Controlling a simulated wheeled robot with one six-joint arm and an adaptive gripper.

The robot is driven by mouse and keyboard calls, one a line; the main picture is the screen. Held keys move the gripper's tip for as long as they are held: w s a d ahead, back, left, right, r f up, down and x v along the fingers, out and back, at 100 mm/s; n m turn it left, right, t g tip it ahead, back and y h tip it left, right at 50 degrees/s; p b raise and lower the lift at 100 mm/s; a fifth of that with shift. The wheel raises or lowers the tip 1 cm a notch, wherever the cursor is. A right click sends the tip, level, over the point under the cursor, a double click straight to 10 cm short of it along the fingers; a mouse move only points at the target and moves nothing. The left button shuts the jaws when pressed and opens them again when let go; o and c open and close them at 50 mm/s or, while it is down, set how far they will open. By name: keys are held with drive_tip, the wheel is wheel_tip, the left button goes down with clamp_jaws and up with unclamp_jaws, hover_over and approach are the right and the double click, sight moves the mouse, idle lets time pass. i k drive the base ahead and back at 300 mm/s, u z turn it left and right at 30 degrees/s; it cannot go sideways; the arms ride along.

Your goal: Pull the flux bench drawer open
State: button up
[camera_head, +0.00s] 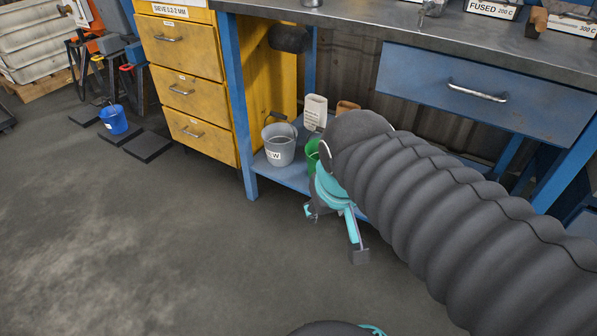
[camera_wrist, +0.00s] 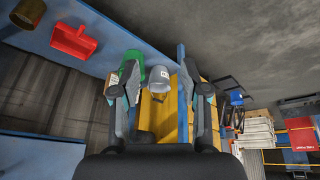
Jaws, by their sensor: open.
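The blue drawer (camera_head: 450,110) sits under the grey bench top at the right of the head view. Its front looks flush with the bench, so it appears closed. A silver bar handle (camera_head: 478,92) is on its front. My gripper (camera_head: 334,232) is open, low in front of the bench, left of and below the drawer and apart from the handle. My arm covers part of the space below the drawer. The wrist view shows both fingers (camera_wrist: 159,75) spread with nothing held between them. The handle cannot be made out there.
A yellow drawer cabinet (camera_head: 185,60) stands left. A red scoop-like item (camera_wrist: 73,40) shows in the wrist view. Floor at front left is clear.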

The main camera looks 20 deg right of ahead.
sight(551, 111)
drive_tip(key=z, duration=2.3)
drive_tip(key=k, duration=0.65)
drive_tip(key=u, duration=0.65)
